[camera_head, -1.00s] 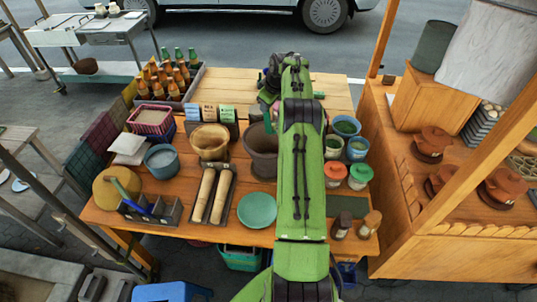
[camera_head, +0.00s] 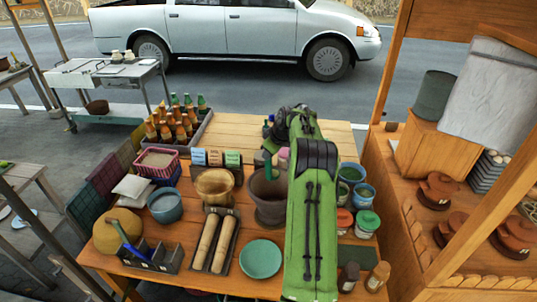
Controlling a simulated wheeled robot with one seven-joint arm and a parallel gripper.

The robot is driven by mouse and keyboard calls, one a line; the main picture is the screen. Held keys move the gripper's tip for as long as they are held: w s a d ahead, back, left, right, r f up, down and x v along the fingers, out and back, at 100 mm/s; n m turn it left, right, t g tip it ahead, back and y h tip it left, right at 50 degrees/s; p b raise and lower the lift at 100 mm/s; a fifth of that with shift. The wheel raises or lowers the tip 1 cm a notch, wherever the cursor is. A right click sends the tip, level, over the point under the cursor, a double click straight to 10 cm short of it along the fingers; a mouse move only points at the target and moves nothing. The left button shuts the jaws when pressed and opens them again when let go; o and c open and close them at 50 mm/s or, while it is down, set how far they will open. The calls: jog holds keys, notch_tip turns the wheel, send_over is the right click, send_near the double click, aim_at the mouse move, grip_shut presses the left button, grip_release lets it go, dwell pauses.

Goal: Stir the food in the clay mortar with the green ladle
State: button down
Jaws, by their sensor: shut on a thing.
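The clay mortar (camera_head: 270,211) is a dark brown pot standing near the middle of the wooden table. The green ladle (camera_head: 268,166) shows as a short upright green piece at the mortar's mouth; its lower end is hidden inside. My gripper (camera_head: 267,155) is above the mortar's far side, at the ladle's upper end, and is shut on it. My green arm covers the right side of the mortar and much of the gripper, so the fingers are hard to make out. The food in the mortar cannot be seen clearly.
A tan pot (camera_head: 215,188) stands just left of the mortar. Rolling pins in a tray (camera_head: 228,243) and a teal plate (camera_head: 261,259) lie in front. Lidded jars (camera_head: 367,223) and small bowls (camera_head: 352,172) stand to the right. The table's back right (camera_head: 335,133) is bare.

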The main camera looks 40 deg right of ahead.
jog(key=s+d+f+m+t+y+b, duration=0.1)
jog(key=s+f+t+b, duration=0.9)
jog(key=b, duration=1.9)
jog(key=s+d+t, duration=0.1)
jog(key=s+t, duration=0.1)
jog(key=s, duration=0.1)
jog(key=shift+t+b, duration=0.3)
jog(key=shift+w, duration=0.1)
